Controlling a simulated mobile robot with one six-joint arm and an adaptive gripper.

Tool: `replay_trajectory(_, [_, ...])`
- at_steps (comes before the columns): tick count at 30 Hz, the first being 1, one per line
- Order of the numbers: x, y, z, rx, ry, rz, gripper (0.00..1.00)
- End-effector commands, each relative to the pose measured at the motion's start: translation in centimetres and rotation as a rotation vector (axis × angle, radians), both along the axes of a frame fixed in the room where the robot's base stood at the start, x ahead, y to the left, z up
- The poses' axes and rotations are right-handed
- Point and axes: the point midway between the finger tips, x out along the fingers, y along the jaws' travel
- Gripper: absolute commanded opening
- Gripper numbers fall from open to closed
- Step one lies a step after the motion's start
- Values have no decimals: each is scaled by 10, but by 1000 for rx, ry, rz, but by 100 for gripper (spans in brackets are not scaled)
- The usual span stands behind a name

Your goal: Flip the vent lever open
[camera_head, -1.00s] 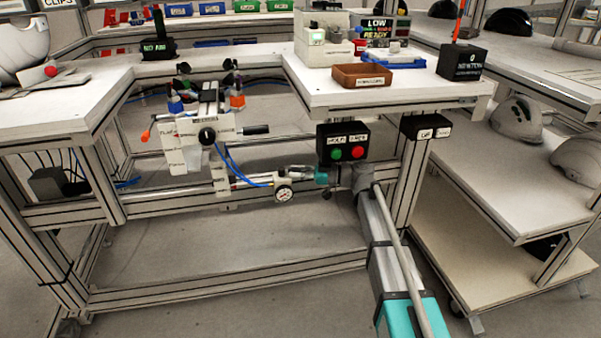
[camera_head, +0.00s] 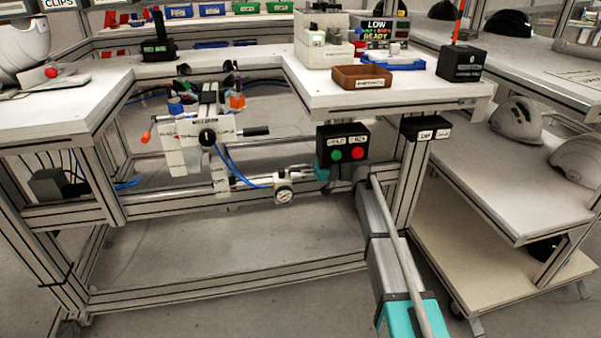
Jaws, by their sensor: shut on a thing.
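A grey pipe assembly (camera_head: 258,182) with a round pressure gauge (camera_head: 284,194) runs below the white press-like fixture (camera_head: 205,132) in the table's cut-out. My gripper (camera_head: 303,170) is at the right end of this pipe, just above and right of the gauge, left of the button box. Its fingers point left and are shut on a small part there, which appears to be the vent lever. The lever is too small and covered by the fingers, so its angle cannot be told.
A black button box (camera_head: 343,146) with green and red buttons hangs close beside my gripper, under the table edge (camera_head: 380,98). A blue hose (camera_head: 235,174) loops left of the gauge. The fixture's black handle (camera_head: 256,131) sticks out above. Floor space below is clear.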

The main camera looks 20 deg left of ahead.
Motion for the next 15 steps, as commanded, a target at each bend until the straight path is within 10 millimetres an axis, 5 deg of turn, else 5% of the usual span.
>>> replay_trajectory(3, [4,1,1,4,1,-9,0])
replay_trajectory(4, [4,1,1,5,2,-9,29])
replay_trajectory(9, [4,0,1,3,1,-8,58])
replay_trajectory(15, [3,0,1,2,1,-7,58])
